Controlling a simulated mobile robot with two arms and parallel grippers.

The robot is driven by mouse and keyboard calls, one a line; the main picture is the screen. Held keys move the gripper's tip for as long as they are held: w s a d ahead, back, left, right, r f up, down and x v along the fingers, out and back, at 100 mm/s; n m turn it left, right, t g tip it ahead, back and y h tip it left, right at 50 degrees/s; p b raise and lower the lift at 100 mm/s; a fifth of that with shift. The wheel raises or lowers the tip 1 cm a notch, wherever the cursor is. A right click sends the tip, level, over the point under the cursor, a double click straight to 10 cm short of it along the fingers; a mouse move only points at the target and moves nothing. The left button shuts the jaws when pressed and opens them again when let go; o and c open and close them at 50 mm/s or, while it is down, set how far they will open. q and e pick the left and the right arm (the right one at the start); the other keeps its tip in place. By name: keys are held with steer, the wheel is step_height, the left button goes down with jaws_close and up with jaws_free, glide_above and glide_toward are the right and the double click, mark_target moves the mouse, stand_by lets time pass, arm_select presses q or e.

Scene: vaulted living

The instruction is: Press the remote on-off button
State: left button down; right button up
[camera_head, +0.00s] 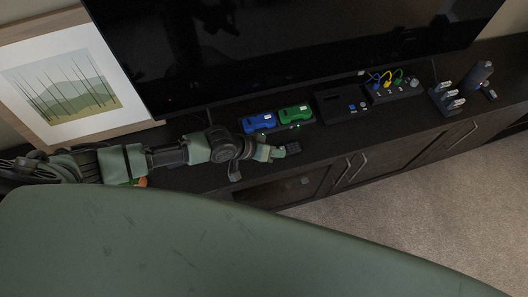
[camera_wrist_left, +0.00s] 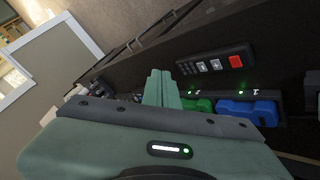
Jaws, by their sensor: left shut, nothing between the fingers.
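The remote (camera_wrist_left: 215,66) is a dark bar with a red button (camera_wrist_left: 236,61) at one end and several pale buttons along it. It lies on the dark cabinet top; in the head view it is the small dark shape (camera_head: 293,147) near the front edge. My left gripper (camera_head: 277,152) is shut and empty, beside the remote in the head view. In the left wrist view its closed fingers (camera_wrist_left: 161,75) point past the remote's pale-button end, away from the red button. Whether the fingertips touch the remote I cannot tell. My right gripper is not in view.
A blue block (camera_head: 258,123) and a green block (camera_head: 296,114) sit behind the remote. A black box (camera_head: 340,105), a box with coloured cables (camera_head: 392,91) and a rack (camera_head: 446,99) stand farther right. A large screen (camera_head: 270,50) and a framed picture (camera_head: 62,90) stand behind.

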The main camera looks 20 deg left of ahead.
arm_select(q)
steer(key=w+a+n+t, duration=0.1)
steer(key=w+a, duration=0.3)
steer(key=a, duration=0.2)
steer(key=shift+w+a+f+n+y, duration=0.2)
steer(key=shift+a+f+n+y, duration=0.1)
steer(key=shift+f+n, duration=0.1)
step_height(320, 180, down, 9)
steer(key=b, duration=0.8)
steer(key=shift+r, duration=0.1)
stand_by(1.4)
steer(key=shift+f+b, duration=0.4)
